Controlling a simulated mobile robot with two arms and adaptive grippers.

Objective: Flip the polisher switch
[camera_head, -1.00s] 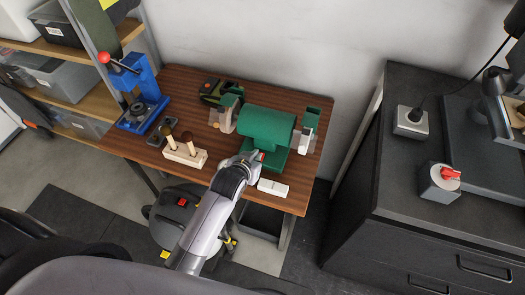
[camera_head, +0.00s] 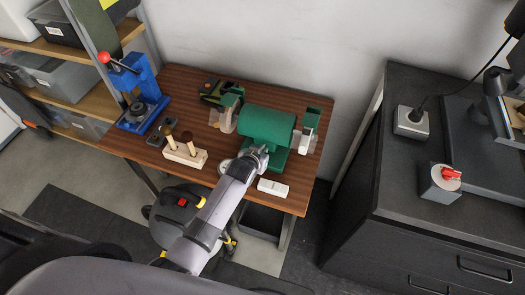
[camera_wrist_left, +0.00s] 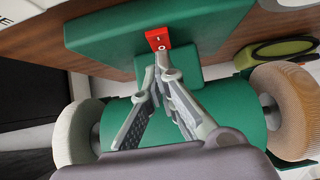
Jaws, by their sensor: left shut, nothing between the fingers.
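The green polisher (camera_head: 266,124) stands on the wooden workbench, with a pale wheel at each end. In the left wrist view its green body (camera_wrist_left: 240,112) lies below and behind my fingers. Its red rocker switch (camera_wrist_left: 158,38), marked I and O, sits on the green base. My left gripper (camera_head: 263,152) is at the front of the polisher, shut and empty. In the left wrist view the gripper's fingertips (camera_wrist_left: 161,63) are together just below the O end of the switch; I cannot tell whether they touch it. My gripper hides the switch in the head view. My right gripper is not visible.
A white block (camera_head: 273,188) lies right of my gripper near the bench's front edge. A wooden holder (camera_head: 185,154) with brushes and a blue press (camera_head: 137,95) stand to the left. A dark cabinet (camera_head: 400,175) is at the right.

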